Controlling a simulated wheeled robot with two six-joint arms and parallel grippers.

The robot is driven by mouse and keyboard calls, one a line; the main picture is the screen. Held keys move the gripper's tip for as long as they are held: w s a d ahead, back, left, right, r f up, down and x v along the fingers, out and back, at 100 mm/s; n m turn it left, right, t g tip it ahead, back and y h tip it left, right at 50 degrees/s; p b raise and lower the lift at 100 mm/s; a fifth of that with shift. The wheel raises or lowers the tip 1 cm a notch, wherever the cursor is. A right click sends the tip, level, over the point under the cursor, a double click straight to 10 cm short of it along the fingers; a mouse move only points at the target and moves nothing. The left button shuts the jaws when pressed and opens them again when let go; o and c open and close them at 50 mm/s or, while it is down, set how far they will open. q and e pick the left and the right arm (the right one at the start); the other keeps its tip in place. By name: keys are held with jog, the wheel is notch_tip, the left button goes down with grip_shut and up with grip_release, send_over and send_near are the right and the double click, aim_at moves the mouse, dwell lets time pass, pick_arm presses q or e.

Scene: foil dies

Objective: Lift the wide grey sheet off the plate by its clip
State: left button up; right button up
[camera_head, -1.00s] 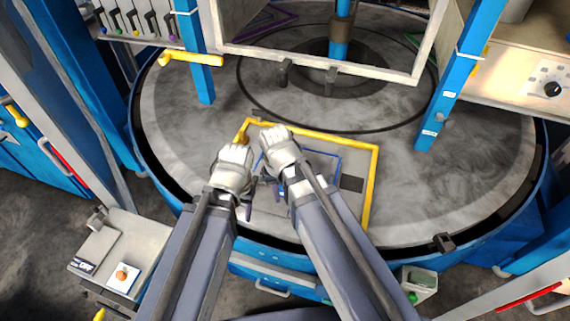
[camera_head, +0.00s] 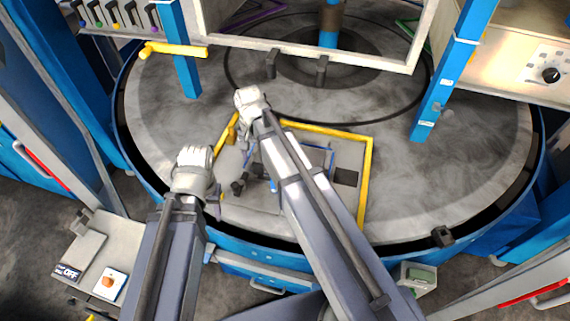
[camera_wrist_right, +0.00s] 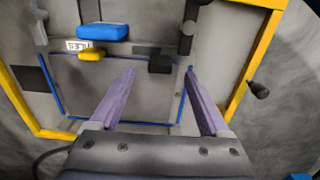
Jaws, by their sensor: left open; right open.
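A flat grey surface (camera_wrist_right: 90,85) lies inside a yellow frame (camera_head: 368,180) on the large round table. Thin blue lines mark part of it. I cannot clearly tell the wide sheet's edges from the plate. In the right wrist view, a blue block (camera_wrist_right: 103,32), a small yellow block (camera_wrist_right: 91,54) and a dark upright clip-like part (camera_wrist_right: 187,35) stand on it; which is the sheet's clip is unclear. My right gripper (camera_wrist_right: 160,72) is open and empty above this surface, purple fingers apart. My left gripper (camera_head: 214,200) is open at the frame's left; the wrist partly hides it.
A blue post (camera_head: 180,50) with a yellow bar (camera_head: 175,49) stands at the left, and another blue post (camera_head: 455,75) at the right. A pale open frame (camera_head: 310,55) stands behind.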

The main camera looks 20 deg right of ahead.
aim_at(257, 164)
jog(key=shift+f, duration=0.1)
notch_tip(257, 164, down, 5)
jog(key=b, duration=0.5)
grip_shut()
dwell(0.6)
